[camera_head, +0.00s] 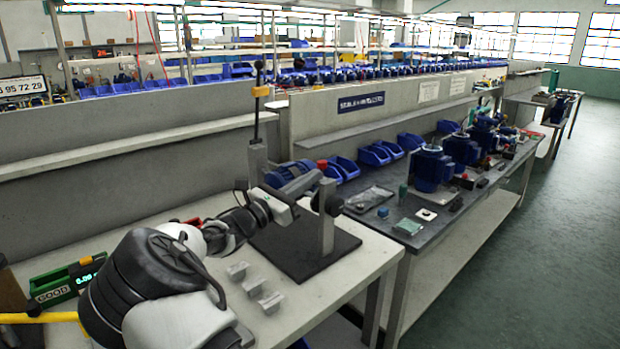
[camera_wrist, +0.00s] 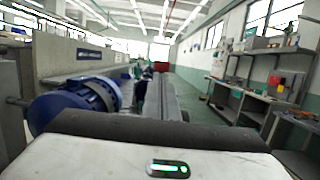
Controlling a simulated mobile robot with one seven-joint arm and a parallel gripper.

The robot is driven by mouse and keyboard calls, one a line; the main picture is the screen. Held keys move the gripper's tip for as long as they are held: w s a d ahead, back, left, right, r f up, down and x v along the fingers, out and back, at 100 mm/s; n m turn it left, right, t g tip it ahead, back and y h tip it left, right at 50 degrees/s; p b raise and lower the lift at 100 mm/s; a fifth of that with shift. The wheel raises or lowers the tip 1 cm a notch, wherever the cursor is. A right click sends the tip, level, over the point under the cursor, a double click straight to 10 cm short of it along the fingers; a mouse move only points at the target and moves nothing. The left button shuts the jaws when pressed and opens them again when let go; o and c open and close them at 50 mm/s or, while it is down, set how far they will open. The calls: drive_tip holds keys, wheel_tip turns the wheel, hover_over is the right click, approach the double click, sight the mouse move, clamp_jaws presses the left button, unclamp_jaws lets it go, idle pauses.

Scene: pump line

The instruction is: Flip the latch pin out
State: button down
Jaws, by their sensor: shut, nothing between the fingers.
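My gripper (camera_head: 288,207) is low over the dark base plate in the head view, beside the blue motor (camera_head: 287,173) and close to the grey upright post (camera_head: 327,228). A black round knob (camera_head: 327,197) sits at the post; I cannot tell whether it belongs to the latch pin. No part shows clearly as the pin. In the wrist view my fingers (camera_wrist: 160,95) appear shut and empty, pointing ahead. The blue motor (camera_wrist: 72,105) is just to their left there. Whether the fingers touch the post cannot be told.
The dark base plate (camera_head: 325,262) lies on the pale bench (camera_head: 175,215). Small grey blocks (camera_head: 253,287) lie in front. A green box with a display (camera_head: 62,283) stands left. A bench with several motors (camera_head: 432,168) is right.

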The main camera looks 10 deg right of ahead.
drive_tip(key=shift+r, duration=0.3)
drive_tip(key=s+a+f, duration=0.4)
drive_tip(key=a+f, duration=0.3)
drive_tip(key=a, duration=0.1)
drive_tip(key=shift+s+a+p, duration=0.25)
drive_tip(key=shift+s+p, duration=0.05)
drive_tip(key=shift+s, duration=0.1)
drive_tip(key=shift+d, duration=0.1)
